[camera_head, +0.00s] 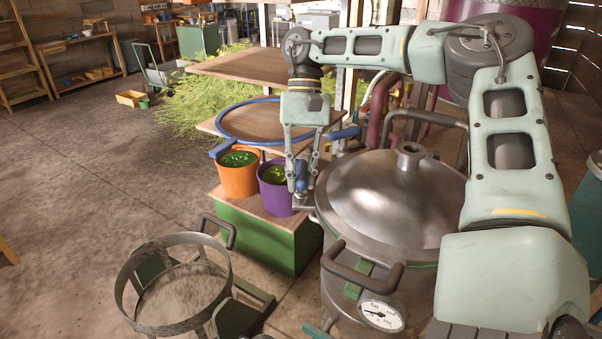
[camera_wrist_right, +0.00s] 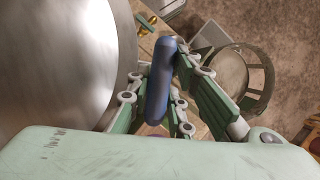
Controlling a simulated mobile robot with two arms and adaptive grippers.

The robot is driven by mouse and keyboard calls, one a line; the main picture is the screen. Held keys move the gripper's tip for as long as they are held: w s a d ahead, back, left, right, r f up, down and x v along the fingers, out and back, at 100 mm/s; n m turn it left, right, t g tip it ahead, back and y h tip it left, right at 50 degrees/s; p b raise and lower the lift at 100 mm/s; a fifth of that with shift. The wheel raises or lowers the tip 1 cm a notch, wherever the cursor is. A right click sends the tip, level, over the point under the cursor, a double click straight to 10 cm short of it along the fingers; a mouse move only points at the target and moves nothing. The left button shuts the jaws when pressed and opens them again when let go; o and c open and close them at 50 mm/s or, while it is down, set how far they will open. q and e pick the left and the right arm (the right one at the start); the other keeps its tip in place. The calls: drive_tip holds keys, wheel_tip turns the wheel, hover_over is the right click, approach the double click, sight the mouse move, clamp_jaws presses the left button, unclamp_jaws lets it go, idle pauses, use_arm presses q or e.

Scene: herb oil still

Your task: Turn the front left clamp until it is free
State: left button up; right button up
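The still pot (camera_head: 335,285) has a domed metal lid (camera_head: 390,200) with a short spout on top. A clamp with a blue handle (camera_head: 301,176) sits at the left edge of the lid, its lower part partly hidden by my fingers. My right gripper (camera_head: 302,178) reaches down over it from above. In the right wrist view the blue handle (camera_wrist_right: 163,85) stands upright between the fingertips of my right gripper (camera_wrist_right: 163,75), which seem to press on both sides. Another blue handle (camera_head: 345,133) shows at the back left of the lid. My left gripper is not in view.
A dark carrying handle (camera_head: 362,270) and a pressure gauge (camera_head: 382,316) are on the pot's front. An orange bucket (camera_head: 238,176) and a purple bucket (camera_head: 276,190) stand on a green box step left of the pot. A round metal frame (camera_head: 128,290) is front left.

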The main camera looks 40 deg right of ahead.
drive_tip(key=o, duration=0.4)
drive_tip(key=shift+f, duration=0.1)
drive_tip(key=v, duration=1.2)
